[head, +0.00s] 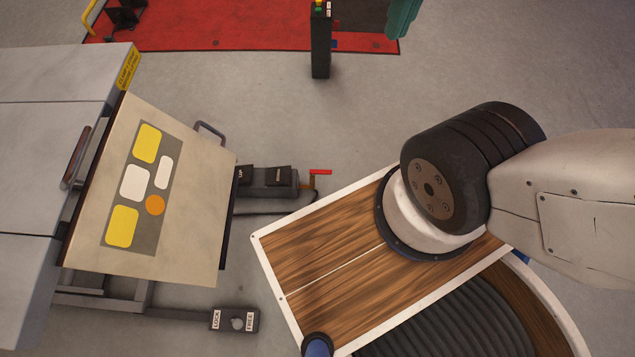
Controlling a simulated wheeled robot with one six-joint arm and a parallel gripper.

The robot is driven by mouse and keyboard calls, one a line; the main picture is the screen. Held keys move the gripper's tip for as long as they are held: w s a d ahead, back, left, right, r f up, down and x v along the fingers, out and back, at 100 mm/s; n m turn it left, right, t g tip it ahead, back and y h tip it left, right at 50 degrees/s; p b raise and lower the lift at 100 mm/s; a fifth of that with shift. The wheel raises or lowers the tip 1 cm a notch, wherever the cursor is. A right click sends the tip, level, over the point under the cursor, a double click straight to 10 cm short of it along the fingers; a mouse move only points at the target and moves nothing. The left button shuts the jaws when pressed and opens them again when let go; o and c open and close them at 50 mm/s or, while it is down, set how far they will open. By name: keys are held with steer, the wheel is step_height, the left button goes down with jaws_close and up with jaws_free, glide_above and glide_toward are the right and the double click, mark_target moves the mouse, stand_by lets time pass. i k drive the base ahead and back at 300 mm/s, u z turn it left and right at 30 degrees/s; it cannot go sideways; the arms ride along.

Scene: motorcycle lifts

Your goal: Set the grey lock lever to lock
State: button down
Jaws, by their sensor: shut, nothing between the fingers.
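The grey lock lever (237,323) is a small rounded grey knob on a dark box (252,313) low on the floor, at the bottom left of the head view. A LOCK label (216,320) is on its left and a FREE label (250,321) on its right. The knob shows between the two labels. It is seen from above and too small to tell which way it is set. My gripper is outside the picture; only part of my arm shows at the right, well away from the lever.
A lift with a sloped beige panel (195,225) stands at the left, its low frame bar (165,314) leading to the lever box. A pedal unit (268,182) with a red lever (320,172) lies behind. A dark post (320,45) stands farther back. Grey floor beside the box is clear.

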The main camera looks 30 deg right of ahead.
mark_target(237, 324)
steer(key=k, duration=0.95)
steer(key=u, duration=0.6)
